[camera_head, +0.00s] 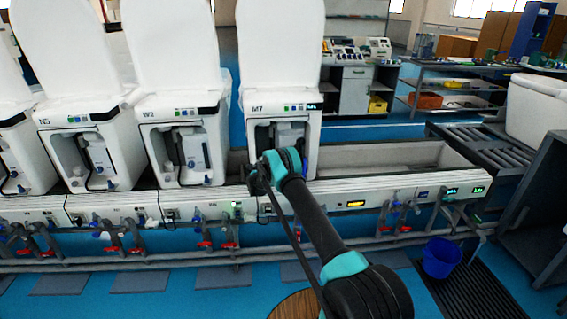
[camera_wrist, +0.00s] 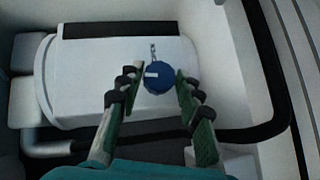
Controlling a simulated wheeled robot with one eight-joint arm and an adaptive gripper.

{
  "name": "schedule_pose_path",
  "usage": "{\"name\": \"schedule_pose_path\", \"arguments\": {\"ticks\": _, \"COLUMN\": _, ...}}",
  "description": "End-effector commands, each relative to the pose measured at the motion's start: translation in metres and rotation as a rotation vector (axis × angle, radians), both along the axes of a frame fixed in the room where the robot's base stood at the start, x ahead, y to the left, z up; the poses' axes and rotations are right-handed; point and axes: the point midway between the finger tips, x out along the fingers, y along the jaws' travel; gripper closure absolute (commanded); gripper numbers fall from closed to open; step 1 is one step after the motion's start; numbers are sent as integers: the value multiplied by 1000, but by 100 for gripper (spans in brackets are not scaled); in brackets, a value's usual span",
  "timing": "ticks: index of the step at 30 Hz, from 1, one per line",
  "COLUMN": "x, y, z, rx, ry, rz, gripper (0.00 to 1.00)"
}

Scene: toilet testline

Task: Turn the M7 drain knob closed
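The toilet labelled M7 (camera_head: 280,88) stands at the right end of the row in the head view. In the wrist view a round blue knob (camera_wrist: 158,77) with a white mark sits on a white housing (camera_wrist: 80,80). My gripper (camera_wrist: 159,74) is open, with one finger on each side of the knob. The left fingertip is close to the knob and the right one a little off it; I cannot tell whether either touches. In the head view my arm reaches to the front of M7 and hides part of its lower front, and the knob does not show there.
A black hose (camera_wrist: 275,90) curves around the right and below the housing in the wrist view. Toilet W2 (camera_head: 184,110) stands to the left of M7, with an empty trough (camera_head: 385,154) to the right. Pipes with red valve handles run below the line. A blue bucket (camera_head: 441,258) is on the floor.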

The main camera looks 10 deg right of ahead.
Motion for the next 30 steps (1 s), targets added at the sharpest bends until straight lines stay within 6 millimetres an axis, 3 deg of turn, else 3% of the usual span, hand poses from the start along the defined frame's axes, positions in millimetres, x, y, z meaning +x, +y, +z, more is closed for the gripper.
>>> {"name": "schedule_pose_path", "arguments": {"ticks": 3, "x": 0, "y": 0, "z": 0, "rx": 0, "ry": 0, "rz": 0, "gripper": 47}}
{"name": "schedule_pose_path", "arguments": {"ticks": 16, "x": -7, "y": 7, "z": 2, "rx": 0, "ry": 0, "rz": 1, "gripper": 47}}
{"name": "schedule_pose_path", "arguments": {"ticks": 30, "x": -69, "y": 67, "z": 19, "rx": 0, "ry": -1, "rz": 2, "gripper": 47}}
